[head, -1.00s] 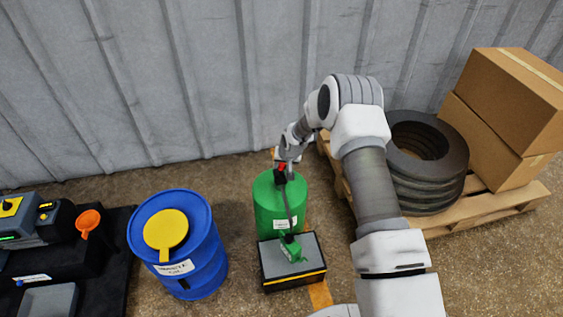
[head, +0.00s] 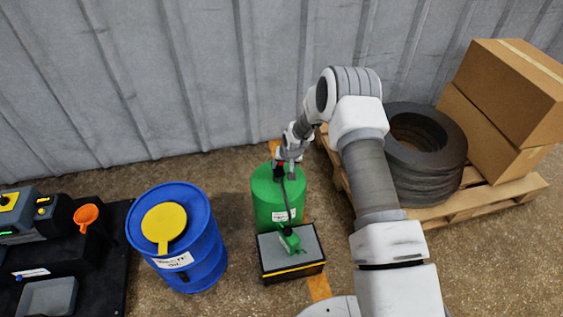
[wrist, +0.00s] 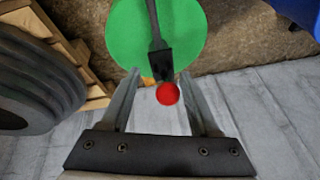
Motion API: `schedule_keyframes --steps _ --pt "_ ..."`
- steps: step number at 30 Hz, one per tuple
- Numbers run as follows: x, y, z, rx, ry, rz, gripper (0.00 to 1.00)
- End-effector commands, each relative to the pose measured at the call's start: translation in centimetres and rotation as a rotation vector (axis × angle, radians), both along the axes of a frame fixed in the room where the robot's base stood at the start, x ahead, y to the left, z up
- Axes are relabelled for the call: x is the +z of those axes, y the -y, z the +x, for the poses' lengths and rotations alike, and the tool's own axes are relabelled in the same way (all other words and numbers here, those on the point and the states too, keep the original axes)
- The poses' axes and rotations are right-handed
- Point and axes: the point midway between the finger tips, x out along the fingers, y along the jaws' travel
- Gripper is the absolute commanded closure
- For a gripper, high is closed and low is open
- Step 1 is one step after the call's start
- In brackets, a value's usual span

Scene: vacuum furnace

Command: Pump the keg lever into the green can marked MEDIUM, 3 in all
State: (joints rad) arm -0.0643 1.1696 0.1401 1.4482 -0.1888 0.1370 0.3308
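A green keg (head: 270,205) with a white label stands on the floor near the wall. Its dark lever (head: 289,192) runs across the top, with a red knob (wrist: 167,94) at one end. A small green can (head: 289,240) sits on a grey-topped black box (head: 301,262) in front of the keg; I cannot read any marking on it. My gripper (wrist: 161,78) is at the lever's knob end. Its two fingers stand apart on either side of the knob, with gaps visible. In the head view my gripper (head: 285,163) partly hides the knob.
A blue drum (head: 200,262) with a yellow lid stands left of the keg. A black bench (head: 110,262) at far left holds an orange funnel (head: 86,214). On the right, a pallet (head: 480,204) carries dark rings (head: 440,140) and cardboard boxes (head: 515,90).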

Motion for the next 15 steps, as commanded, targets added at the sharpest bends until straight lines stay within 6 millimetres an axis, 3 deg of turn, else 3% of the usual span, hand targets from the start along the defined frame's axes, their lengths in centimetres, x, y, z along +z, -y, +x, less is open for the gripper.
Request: schedule_keyframes --steps 10,15 --pt "0.9 -0.4 0.3 0.003 0.012 0.006 0.31" --pt "3.4 -0.1 -0.5 0.002 0.014 0.007 0.31"
